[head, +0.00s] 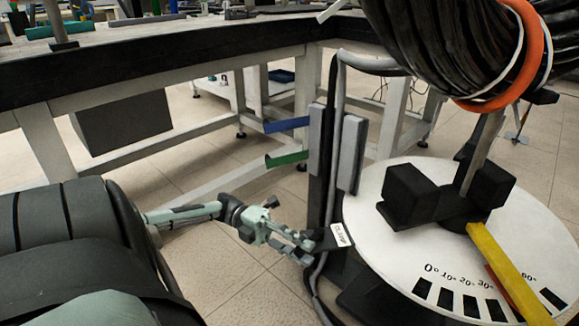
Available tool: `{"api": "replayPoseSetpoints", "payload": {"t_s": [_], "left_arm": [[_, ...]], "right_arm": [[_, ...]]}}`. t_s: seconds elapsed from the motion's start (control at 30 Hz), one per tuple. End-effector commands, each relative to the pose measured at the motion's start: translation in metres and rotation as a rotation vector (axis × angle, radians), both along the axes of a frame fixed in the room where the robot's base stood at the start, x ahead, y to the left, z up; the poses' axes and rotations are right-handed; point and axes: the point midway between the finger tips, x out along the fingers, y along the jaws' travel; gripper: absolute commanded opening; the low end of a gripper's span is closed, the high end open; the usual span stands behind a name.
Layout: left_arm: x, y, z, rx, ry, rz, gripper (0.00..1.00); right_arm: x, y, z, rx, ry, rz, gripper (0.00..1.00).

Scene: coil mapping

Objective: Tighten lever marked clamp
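The clamp lever (326,243) is a short black lever with a white label reading "CLAMP" (341,235). It sits at the left edge of a white round dial plate (372,215), beside a dark upright post. My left gripper (302,248) reaches in from the left, its fingertips at the lever's left end. Its fingers look slightly apart, with the lever's end at or between them; I cannot tell whether they touch or grip it. My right gripper is not in view.
A large black cable coil (440,40) with an orange ring hangs at upper right. A yellow pointer (505,270) lies over the dial's angle marks. Black blocks (410,190) stand on the dial. A workbench (170,65) runs along the back. Tiled floor is open below.

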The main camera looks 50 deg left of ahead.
Motion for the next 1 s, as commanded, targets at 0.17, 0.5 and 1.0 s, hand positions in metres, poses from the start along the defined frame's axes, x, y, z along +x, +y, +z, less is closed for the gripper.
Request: {"api": "replayPoseSetpoints", "payload": {"t_s": [0.17,0.5,1.0], "left_arm": [[-0.006,0.029,0.000,0.004,0.001,0.005,0.31],[-0.024,0.095,0.001,0.001,-0.002,0.006,0.31],[-0.030,0.113,0.001,0.000,-0.001,0.001,0.31]], "right_arm": [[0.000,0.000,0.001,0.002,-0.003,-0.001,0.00],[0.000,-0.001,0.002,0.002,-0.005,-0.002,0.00],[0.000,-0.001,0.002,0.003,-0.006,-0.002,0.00]]}}
